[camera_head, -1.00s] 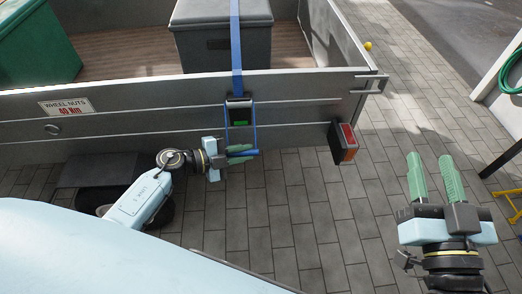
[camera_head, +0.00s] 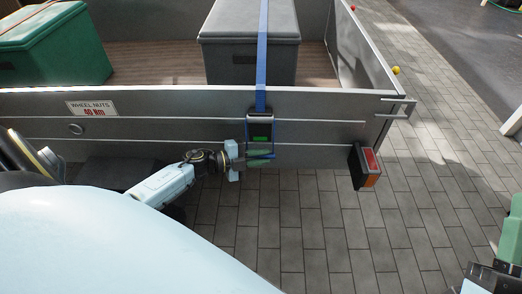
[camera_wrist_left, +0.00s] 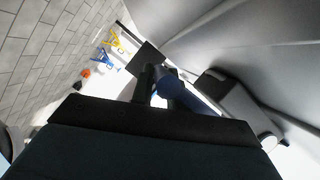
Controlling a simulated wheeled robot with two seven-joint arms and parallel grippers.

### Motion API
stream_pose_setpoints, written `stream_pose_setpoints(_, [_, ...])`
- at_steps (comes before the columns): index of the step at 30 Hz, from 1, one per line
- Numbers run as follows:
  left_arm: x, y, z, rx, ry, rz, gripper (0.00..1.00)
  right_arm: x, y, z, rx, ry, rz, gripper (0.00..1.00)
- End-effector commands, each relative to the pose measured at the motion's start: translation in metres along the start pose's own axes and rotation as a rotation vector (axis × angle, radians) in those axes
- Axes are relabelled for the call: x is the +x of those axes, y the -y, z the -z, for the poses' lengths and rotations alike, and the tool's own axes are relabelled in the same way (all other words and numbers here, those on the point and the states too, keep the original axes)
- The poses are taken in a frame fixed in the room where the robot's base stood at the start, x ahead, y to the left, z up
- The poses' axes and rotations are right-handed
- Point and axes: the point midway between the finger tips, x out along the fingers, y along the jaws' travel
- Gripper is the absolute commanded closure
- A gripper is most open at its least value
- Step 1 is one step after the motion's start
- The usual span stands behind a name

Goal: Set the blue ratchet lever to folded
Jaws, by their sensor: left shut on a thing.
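The ratchet (camera_head: 261,130) hangs on the outside of the grey trailer wall, at the lower end of a blue strap (camera_head: 263,60). Its blue lever (camera_head: 275,140) is a thin frame hanging down along the wall, with a blue bar at its lower end. My left gripper (camera_head: 260,158) is shut on this bar, its green fingers partly hiding it. In the left wrist view a dark blue bar (camera_wrist_left: 178,93) lies at the fingers. My right gripper (camera_head: 510,228) is cut off by the right edge, with only one green finger clear.
A dark grey box (camera_head: 250,60) and a green box (camera_head: 55,45) stand in the trailer bed. A red and orange tail light (camera_head: 369,168) sticks out right of the ratchet. Paving (camera_head: 310,225) below is clear.

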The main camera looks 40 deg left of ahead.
Motion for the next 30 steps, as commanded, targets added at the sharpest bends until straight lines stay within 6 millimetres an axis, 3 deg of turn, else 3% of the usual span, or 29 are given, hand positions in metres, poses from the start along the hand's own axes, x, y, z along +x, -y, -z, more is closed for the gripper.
stream_pose_setpoints(15, [-0.0021, -0.0019, -0.0066, -0.007, 0.009, -0.010, 1.00, -0.0004, 0.0002, -0.0001, 0.000, -0.006, 0.000, 0.62])
stream_pose_setpoints(16, [-0.0021, -0.0019, -0.0066, -0.006, 0.009, -0.010, 0.80, -0.0004, 0.0002, -0.0001, 0.000, -0.006, 0.000, 0.62])
stream_pose_setpoints(20, [-0.0023, -0.0012, -0.0074, -0.005, 0.012, -0.009, 0.63, -0.0004, 0.0002, -0.0001, 0.001, -0.006, 0.000, 0.62])
stream_pose_setpoints(30, [-0.0023, 0.0032, -0.0093, -0.002, 0.017, -0.001, 0.62, -0.0002, 0.0001, 0.0001, 0.000, -0.006, 0.000, 0.62])
